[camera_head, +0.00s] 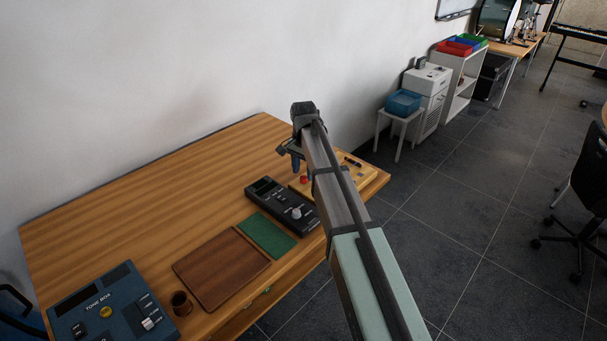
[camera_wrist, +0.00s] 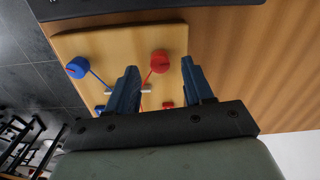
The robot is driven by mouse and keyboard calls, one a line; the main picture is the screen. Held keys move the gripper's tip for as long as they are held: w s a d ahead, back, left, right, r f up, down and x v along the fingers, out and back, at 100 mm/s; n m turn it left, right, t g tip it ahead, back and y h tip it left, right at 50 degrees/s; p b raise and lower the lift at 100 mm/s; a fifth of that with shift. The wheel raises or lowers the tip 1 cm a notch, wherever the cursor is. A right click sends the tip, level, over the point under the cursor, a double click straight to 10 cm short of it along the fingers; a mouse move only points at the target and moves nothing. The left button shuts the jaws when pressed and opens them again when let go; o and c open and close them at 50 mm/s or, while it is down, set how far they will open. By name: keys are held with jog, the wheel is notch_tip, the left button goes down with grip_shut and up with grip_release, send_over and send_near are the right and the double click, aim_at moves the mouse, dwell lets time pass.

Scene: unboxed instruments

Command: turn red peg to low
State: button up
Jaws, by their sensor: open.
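A pale wooden board (camera_head: 368,177) lies at the right end of the table, partly hidden by my arm. In the wrist view the board (camera_wrist: 110,45) carries a round red peg (camera_wrist: 160,62) with a red line running from it and a blue peg (camera_wrist: 76,68) with a blue line. The red peg also shows in the head view (camera_head: 304,180), just below my gripper (camera_head: 295,166). In the wrist view my gripper (camera_wrist: 159,64) is open, and the red peg appears between its two blue fingertips, touching neither. I cannot tell its height above the peg. Low markings are not readable.
A black instrument (camera_head: 282,205) with a grey knob sits left of the board. A green mat (camera_head: 266,235), a brown tray (camera_head: 222,268), a small dark cup (camera_head: 181,302) and a blue tone box (camera_head: 110,305) follow leftward. The table's back left is clear.

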aim_at(303, 177)
notch_tip(303, 177, up, 12)
jog(key=shift+f, duration=0.15)
dwell(0.3)
